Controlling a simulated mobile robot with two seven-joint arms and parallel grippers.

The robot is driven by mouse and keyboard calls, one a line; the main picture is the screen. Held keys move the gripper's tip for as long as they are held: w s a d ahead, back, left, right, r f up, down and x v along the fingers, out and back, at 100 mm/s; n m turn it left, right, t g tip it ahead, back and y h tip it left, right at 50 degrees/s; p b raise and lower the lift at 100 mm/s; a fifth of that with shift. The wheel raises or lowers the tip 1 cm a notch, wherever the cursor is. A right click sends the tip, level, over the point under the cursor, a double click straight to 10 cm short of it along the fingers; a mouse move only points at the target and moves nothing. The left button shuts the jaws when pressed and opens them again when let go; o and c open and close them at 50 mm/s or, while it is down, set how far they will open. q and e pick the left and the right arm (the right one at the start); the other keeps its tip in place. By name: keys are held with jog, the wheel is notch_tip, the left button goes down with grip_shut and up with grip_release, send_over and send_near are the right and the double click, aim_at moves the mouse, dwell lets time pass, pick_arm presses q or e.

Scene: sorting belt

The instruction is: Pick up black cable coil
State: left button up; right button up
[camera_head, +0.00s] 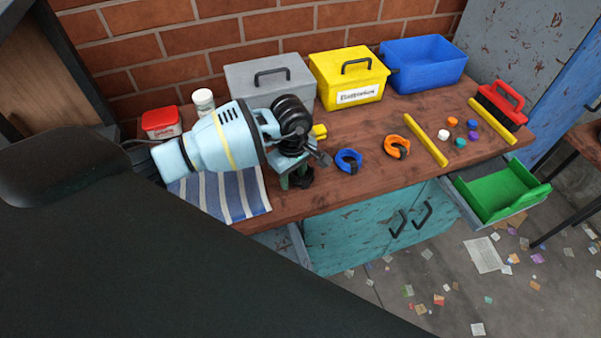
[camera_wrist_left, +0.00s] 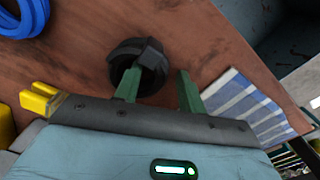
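The black cable coil (camera_head: 302,178) lies on the brown wooden bench, partly hidden by my left gripper in the head view. My left gripper (camera_head: 292,182) points down over it with its green fingers apart. In the left wrist view the gripper (camera_wrist_left: 158,90) is open. One finger overlaps the black coil (camera_wrist_left: 150,70), and the other is to the right of it with bench showing between. I cannot tell whether a finger touches the coil. My right gripper is not in view.
A blue coil (camera_head: 349,161) and an orange coil (camera_head: 397,147) lie to the right. A striped cloth (camera_head: 232,195) is at the left. Grey (camera_head: 262,80), yellow (camera_head: 347,78) and blue (camera_head: 425,65) boxes stand behind. A green tray (camera_head: 497,190) sits in an open drawer.

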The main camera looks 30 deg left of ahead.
aim_at(293, 175)
pick_arm(q)
jog(key=shift+f, duration=0.1)
grip_shut()
dwell(0.3)
notch_tip(293, 175, up, 10)
jog(key=shift+r, duration=0.1)
dwell(0.4)
